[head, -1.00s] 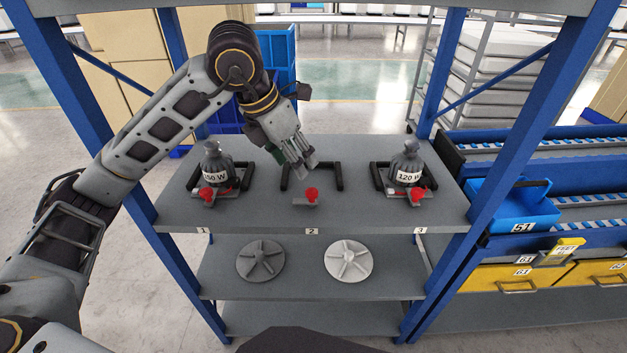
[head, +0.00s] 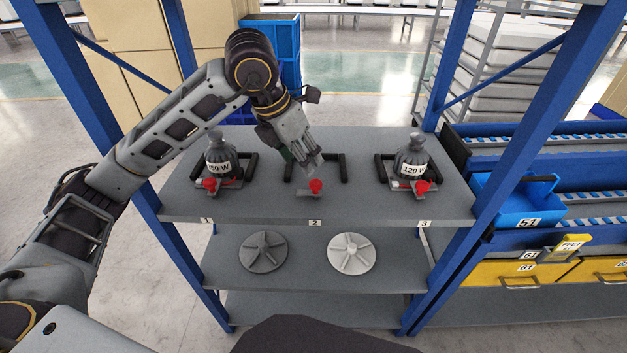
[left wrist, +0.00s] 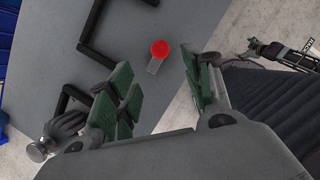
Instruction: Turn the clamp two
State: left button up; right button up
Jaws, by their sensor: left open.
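Clamp two has a red knob (head: 316,186) on a small grey base, at the middle station of the top shelf, above the label 2 (head: 315,223). Black bracket bars (head: 343,168) stand behind it. My left gripper (head: 309,172) is open and hangs just above and behind the red knob, fingers pointing down. In the left wrist view the open green-padded fingers (left wrist: 162,92) are apart, and the red knob (left wrist: 160,49) shows beyond them, with nothing between the pads. The gripper hides part of the station's bracket in the head view.
Stations one and three hold dark weights, 150 W (head: 221,155) and 120 W (head: 411,158), with red-knobbed clamps in front. Two finned discs, dark (head: 263,252) and light (head: 351,254), lie on the shelf below. Blue posts (head: 511,130) frame the rack.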

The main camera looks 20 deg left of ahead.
aim_at(315, 182)
pick_arm(q)
jog(key=x, duration=0.8)
jog(key=shift+w+f+b, duration=0.15)
jog(key=shift+f+b, duration=0.2)
jog(key=shift+f, duration=0.05)
jog(key=shift+w+d+f, duration=0.2)
jog(key=shift+w+f, duration=0.1)
jog(key=shift+f, duration=0.35)
pick_arm(e)
jog(key=shift+w+a+r, duration=0.75)
jog(key=shift+w+r, duration=0.05)
jog(key=shift+r, duration=0.2)
pick_arm(q)
jog(key=shift+c, duration=0.3)
pick_arm(e)
jog(key=shift+s+d+f, duration=0.1)
pick_arm(q)
jog(key=c, duration=0.9)
pick_arm(e)
jog(key=shift+d, duration=0.25)
